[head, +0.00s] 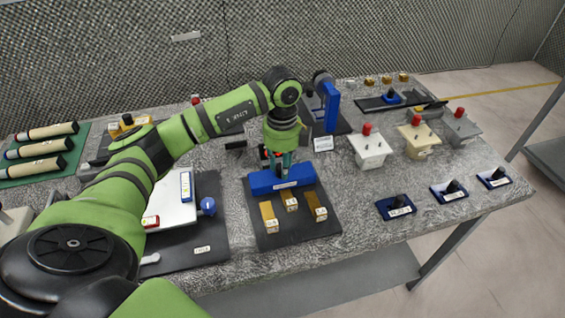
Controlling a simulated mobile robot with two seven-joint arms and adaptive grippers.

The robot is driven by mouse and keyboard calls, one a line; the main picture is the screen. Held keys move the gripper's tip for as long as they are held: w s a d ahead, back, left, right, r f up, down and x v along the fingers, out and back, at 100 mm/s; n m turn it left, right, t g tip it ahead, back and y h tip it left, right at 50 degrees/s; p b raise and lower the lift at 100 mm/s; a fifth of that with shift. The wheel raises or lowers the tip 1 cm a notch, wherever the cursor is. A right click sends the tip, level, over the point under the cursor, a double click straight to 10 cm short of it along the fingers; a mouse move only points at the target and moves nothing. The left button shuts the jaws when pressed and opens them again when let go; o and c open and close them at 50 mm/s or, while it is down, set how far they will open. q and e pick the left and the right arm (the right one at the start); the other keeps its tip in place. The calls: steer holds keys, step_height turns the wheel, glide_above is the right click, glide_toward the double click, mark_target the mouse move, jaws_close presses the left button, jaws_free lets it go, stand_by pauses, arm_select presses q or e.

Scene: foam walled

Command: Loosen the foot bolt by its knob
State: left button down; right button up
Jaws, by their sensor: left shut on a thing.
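My left gripper (277,164) points down over a blue block (282,180) on a dark mat, on the near middle of the table. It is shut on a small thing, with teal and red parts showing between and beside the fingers. The gripper largely hides that thing, and I cannot tell if it touches the block. A round blue knob (207,206) sticks out at the right side of a white plate (172,208), left of the gripper. I cannot clearly make out which part is the foot bolt. My right gripper is not in view.
Several brass blocks (269,216) lie in front of the blue block. A blue upright stand (332,106) is behind the gripper. White, tan and grey boxes with red knobs (370,152) stand to the right. Bare table lies between them and small blue holders (395,207).

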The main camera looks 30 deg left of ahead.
arm_select(q)
steer(key=shift+w+a+r, duration=0.1)
steer(key=shift+a+r, duration=0.1)
stand_by(0.3)
steer(key=c, duration=0.9)
jaws_free()
steer(key=shift+f, duration=0.15)
steer(key=shift+d+r, duration=0.1)
steer(key=shift+r, duration=0.25)
step_height(320, 180, up, 11)
steer(key=shift+r, duration=0.2)
